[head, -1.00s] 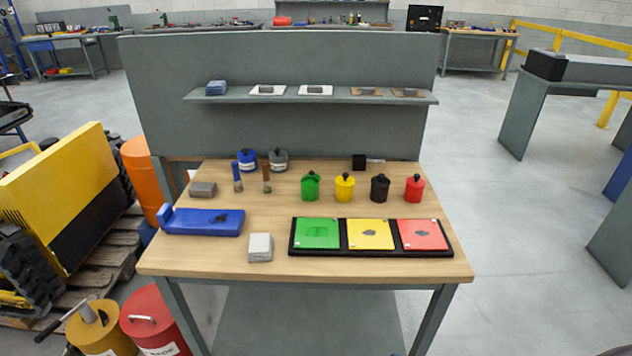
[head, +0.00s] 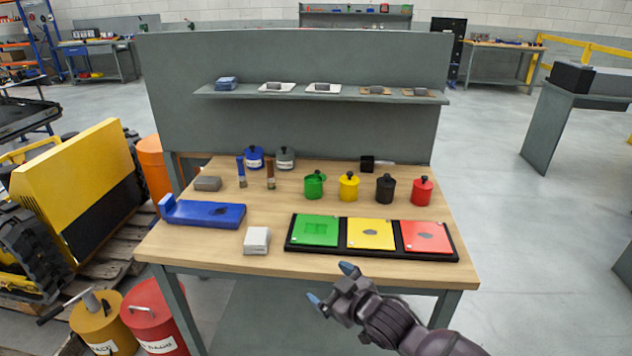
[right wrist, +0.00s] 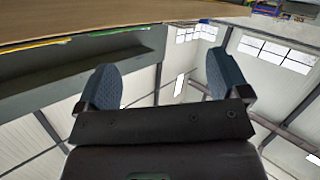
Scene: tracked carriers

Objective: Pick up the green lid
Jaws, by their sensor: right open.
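The green lid (head: 315,177) sits on top of a green canister (head: 314,190) at the middle back of the wooden table (head: 210,262). My right gripper (head: 331,284) is open and empty, in front of the table's front edge and well short of the green canister. In the right wrist view its two blue-grey fingers (right wrist: 162,75) stand apart with nothing between them. My left gripper is not in view.
Yellow (head: 348,188), black (head: 385,190) and red (head: 421,192) canisters stand right of the green one. A black tray (head: 291,247) with green, yellow and red squares lies in front. A white box (head: 257,241) and blue holder (head: 205,214) are left.

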